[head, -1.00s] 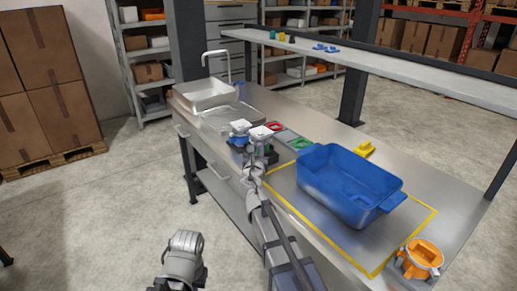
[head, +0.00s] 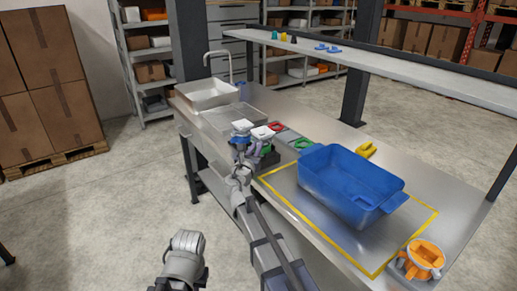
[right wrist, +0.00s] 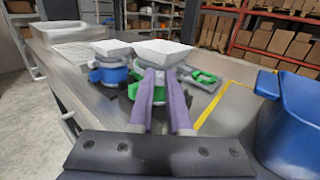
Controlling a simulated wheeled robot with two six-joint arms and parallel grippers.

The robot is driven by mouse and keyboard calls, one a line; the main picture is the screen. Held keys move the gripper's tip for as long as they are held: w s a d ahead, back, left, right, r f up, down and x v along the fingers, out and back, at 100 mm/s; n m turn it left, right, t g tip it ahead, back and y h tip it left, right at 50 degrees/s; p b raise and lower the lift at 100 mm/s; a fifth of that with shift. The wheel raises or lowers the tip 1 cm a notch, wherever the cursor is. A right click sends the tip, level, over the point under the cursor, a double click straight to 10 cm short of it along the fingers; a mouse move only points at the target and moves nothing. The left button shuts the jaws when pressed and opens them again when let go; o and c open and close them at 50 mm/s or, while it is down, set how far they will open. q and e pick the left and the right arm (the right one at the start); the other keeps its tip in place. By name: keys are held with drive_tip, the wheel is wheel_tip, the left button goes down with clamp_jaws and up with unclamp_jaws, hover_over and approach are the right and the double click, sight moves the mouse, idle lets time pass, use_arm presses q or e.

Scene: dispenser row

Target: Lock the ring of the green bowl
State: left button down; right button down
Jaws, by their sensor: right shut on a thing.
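The green bowl is a white square bowl (head: 263,132) on a stand with a green ring (head: 267,149) beneath it. In the right wrist view its white bowl (right wrist: 160,52) is straight ahead, with the green ring (right wrist: 160,94) showing between and beside my fingers. My right gripper (head: 256,147) reaches in under the white bowl from the front left. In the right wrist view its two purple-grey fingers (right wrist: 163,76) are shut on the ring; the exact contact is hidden. My left gripper is out of view; only a grey arm part shows at the bottom.
A similar blue-ringed bowl (head: 241,127) stands close on the left. A red plate (head: 276,127) and a green plate (head: 304,143) lie behind. A large blue bin (head: 350,188) stands to the right inside yellow lines. An orange holder (head: 422,257) is at the near right corner.

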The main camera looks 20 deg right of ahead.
drive_tip(key=shift+w+a+m+g+h, duration=0.55)
drive_tip(key=shift+m+g+h, duration=0.45)
drive_tip(key=shift+g+h, duration=0.1)
drive_tip(key=shift+w+a+m+g+h, duration=0.45)
drive_tip(key=shift+w+m+g+h, duration=0.05)
drive_tip(key=shift+m+g+h, duration=0.55)
drive_tip(key=shift+w+a+m+g+h, duration=0.55)
drive_tip(key=shift+m+g+h, duration=0.4)
drive_tip(key=shift+g+h, duration=0.2)
drive_tip(key=shift+d+g, duration=0.1)
drive_tip(key=shift+g, duration=0.2)
drive_tip(key=c, duration=0.8)
unclamp_jaws()
drive_tip(key=shift+c, duration=0.2)
drive_tip(key=shift+s, duration=0.1)
